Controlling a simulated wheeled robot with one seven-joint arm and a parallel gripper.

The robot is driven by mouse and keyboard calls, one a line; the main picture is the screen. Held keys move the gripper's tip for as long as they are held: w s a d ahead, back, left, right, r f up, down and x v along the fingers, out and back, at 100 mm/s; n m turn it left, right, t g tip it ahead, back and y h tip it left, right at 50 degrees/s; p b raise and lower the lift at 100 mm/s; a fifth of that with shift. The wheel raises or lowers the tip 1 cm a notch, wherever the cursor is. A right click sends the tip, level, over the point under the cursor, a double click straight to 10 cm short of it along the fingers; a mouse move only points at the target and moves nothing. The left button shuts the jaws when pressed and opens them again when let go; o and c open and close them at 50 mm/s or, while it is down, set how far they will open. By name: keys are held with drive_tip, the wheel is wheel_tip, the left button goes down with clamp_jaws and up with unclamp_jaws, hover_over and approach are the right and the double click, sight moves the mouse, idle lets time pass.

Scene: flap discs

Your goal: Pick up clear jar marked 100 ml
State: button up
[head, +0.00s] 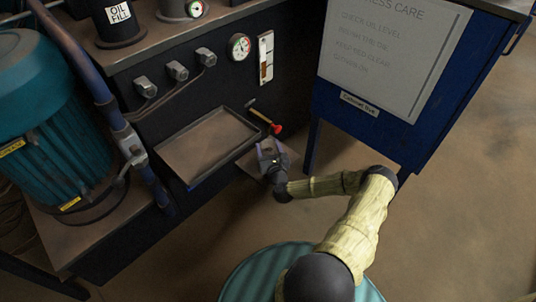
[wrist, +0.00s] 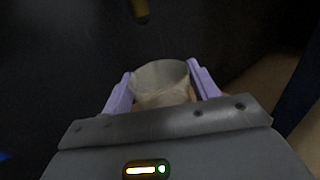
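A clear, see-through jar (wrist: 161,84) stands out in the wrist view between the two lilac fingers of my gripper (wrist: 160,80). The fingertips meet its left and right sides, with no clear gap at the tips, so my gripper looks shut on it. No 100 ml marking can be read. The jar's lower part is hidden behind the grey gripper body. In the head view, my gripper (head: 270,154) is low in front of the dark machine, over a small flat plate (head: 251,166); the jar is too small to make out there.
A shallow brown tray (head: 208,145) juts from the machine just left of my gripper. A red-tipped handle (head: 276,129) sticks out close above it. A blue cabinet (head: 393,133) stands to the right. A teal motor (head: 55,135) is at far left. Floor at lower right is clear.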

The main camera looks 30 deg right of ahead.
drive_tip(key=c, duration=0.6)
drive_tip(key=shift+r, duration=0.15)
drive_tip(key=shift+r+p, duration=1.25)
drive_tip(key=shift+r, duration=0.45)
drive_tip(key=p+v, duration=0.1)
drive_tip(key=v, duration=1.7)
drive_tip(key=shift+d+f, duration=0.1)
